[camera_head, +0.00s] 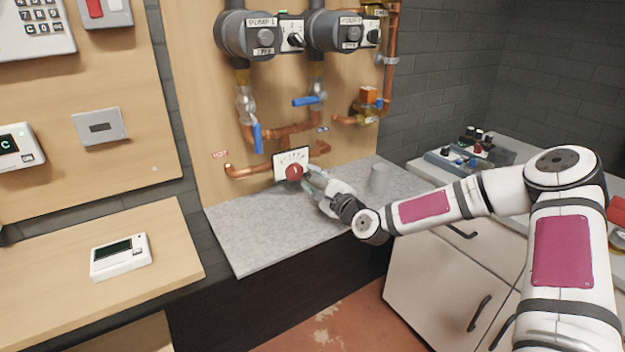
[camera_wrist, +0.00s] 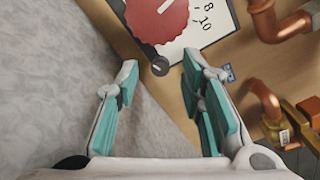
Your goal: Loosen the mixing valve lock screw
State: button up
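The mixing valve has a red knob (camera_head: 294,171) on a white scale plate (camera_head: 291,157) low on the wooden panel. In the wrist view the red knob (camera_wrist: 157,14) is at the top, beside the scale (camera_wrist: 200,32) with the numbers 8 and 10. A small dark lock screw (camera_wrist: 160,66) sits just below the knob. My gripper (camera_wrist: 158,78) is open, with its teal-padded fingers on either side of the screw in the picture. I cannot tell whether they reach its depth. In the head view my gripper (camera_head: 312,180) is right of the knob, partly hiding the plate's edge.
Copper pipes (camera_head: 252,170) run beside the valve, also close on the right in the wrist view (camera_wrist: 264,100). A grey stone counter (camera_head: 270,232) lies below. A grey cup (camera_head: 380,178) stands right of my gripper. Blue-handled valves (camera_head: 257,137) are above.

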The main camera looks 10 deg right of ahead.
jog(key=v, duration=1.1)
jog(key=shift+s, duration=0.15)
jog(key=shift+s+d, duration=0.1)
